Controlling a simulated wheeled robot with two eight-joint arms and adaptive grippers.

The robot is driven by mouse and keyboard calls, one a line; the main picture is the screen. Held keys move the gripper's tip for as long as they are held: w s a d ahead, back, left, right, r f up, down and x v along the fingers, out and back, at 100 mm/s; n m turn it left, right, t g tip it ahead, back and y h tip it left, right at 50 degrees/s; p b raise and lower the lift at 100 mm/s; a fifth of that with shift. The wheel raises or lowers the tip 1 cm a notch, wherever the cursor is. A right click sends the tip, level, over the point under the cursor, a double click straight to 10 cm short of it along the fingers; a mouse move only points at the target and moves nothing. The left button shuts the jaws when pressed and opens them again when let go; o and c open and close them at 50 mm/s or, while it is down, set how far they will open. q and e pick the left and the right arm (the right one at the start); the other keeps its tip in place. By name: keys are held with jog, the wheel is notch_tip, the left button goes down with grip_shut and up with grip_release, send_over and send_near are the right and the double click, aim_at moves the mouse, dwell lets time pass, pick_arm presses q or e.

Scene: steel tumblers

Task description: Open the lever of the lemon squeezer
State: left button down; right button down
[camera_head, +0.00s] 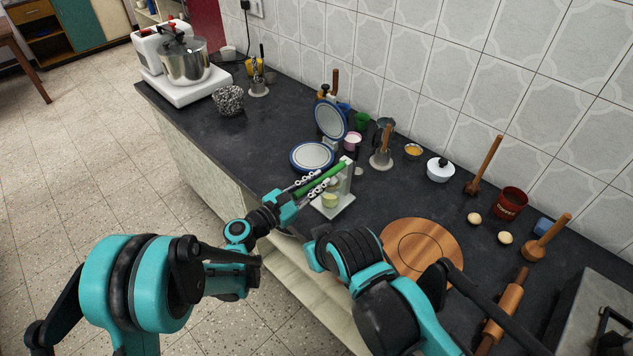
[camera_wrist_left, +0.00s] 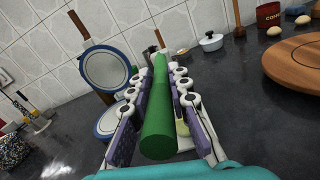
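The lemon squeezer (camera_head: 346,190) stands on the dark counter. It has a pale upright frame, a pale base and a yellow-green lemon piece (camera_head: 331,200) low in it. Its green lever (camera_head: 322,179) slants down toward my left gripper (camera_head: 312,187). In the left wrist view the lever (camera_wrist_left: 159,115) runs lengthwise between the two fingers of the left gripper (camera_wrist_left: 163,110). The fingers are apart, with narrow gaps seen beside the lever. The lever hides most of the squeezer in that view. My right gripper does not show.
A blue-rimmed round press with its lid raised (camera_head: 312,157) stands just behind the squeezer. A round wooden board (camera_head: 440,248) lies to the right. A grey stand with a wooden handle (camera_head: 381,160) is behind. Bare counter lies left of the press.

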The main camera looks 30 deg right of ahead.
aim_at(321, 178)
pick_arm(q)
jog(key=shift+r+p, duration=0.35)
jog(key=shift+p, duration=0.1)
jog(key=r+y+p, duration=0.2)
jog(key=p, duration=0.2)
jog(key=d+r+g+y+p, duration=0.1)
jog(key=r+y+p, duration=0.1)
jog(key=r+p, duration=0.1)
jog(key=shift+w+d+p, duration=0.2)
jog(key=shift+p, duration=0.35)
jog(key=d+r+y+p, duration=0.1)
jog(key=p, duration=0.1)
jog(key=d+r+g+y+p, duration=0.1)
jog(key=y+p, duration=0.1)
jog(key=w+d+r+g+y+p, duration=0.1)
jog(key=y+p, duration=0.1)
jog(key=p, duration=0.1)
jog(key=shift+w+d+r, duration=0.1)
jog(key=shift+d+r, duration=0.15)
jog(key=shift+r, duration=0.15)
jog(key=shift+w+d+r+g+y+p, duration=0.15)
jog(key=shift+d+r+g+y+p, duration=0.05)
jog(key=shift+d+y+p, duration=0.3)
jog(key=shift+w+d+r+g+y+p, duration=0.2)
jog(key=shift+d+y+p, duration=0.2)
jog(key=shift+y, duration=0.25)
jog(key=shift+w+d+r+g+y+p, duration=0.15)
jog(key=shift+d+g+y+p, duration=0.05)
jog(key=shift+d+y+p, duration=0.3)
